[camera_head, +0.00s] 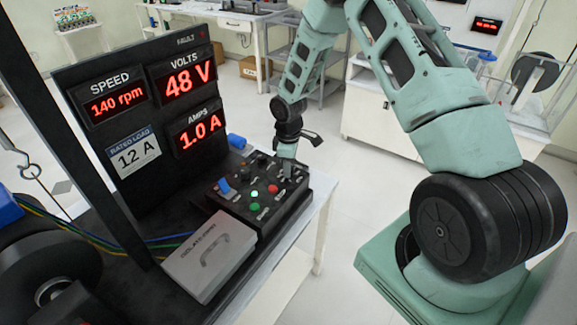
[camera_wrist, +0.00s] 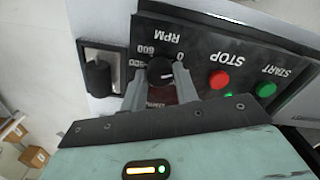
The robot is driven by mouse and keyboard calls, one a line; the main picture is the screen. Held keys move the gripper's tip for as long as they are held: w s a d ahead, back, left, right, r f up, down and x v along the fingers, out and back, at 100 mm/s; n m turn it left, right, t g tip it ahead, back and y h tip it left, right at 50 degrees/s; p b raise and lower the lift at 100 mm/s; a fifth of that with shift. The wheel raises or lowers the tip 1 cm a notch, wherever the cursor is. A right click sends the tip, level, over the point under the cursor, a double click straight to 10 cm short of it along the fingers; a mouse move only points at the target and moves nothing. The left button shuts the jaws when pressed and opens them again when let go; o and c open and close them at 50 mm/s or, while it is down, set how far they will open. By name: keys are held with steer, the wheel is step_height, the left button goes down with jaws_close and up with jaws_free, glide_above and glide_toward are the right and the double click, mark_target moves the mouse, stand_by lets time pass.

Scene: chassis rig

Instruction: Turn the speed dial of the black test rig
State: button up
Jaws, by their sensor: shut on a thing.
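The black test rig has an upright panel (camera_head: 148,100) with red displays: speed 140 rpm, volts 48 V, amps 1.0 A. Its control box (camera_head: 235,200) sits at the front of the bench. In the wrist view the speed dial (camera_wrist: 160,70) is a black knob with a pale mark, beside an RPM scale. My gripper (camera_wrist: 160,82) is shut on the dial, one grey finger on each side. It also shows in the head view (camera_head: 286,168) above the far right of the control box, where the dial is mostly hidden.
In the wrist view, the red stop button (camera_wrist: 220,79) and green start button (camera_wrist: 266,89) lie right of the dial. A black lever (camera_wrist: 98,76) stands left. A grey box (camera_head: 210,257) lies before the controls. The floor right of the bench is clear.

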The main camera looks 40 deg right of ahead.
steer(key=shift+n, duration=2)
steer(key=o, duration=1)
steer(key=shift+r, duration=0.1)
step_height(320, 180, up, 17)
steer(key=shift+r+b, duration=0.15)
steer(key=shift+b, duration=1.1)
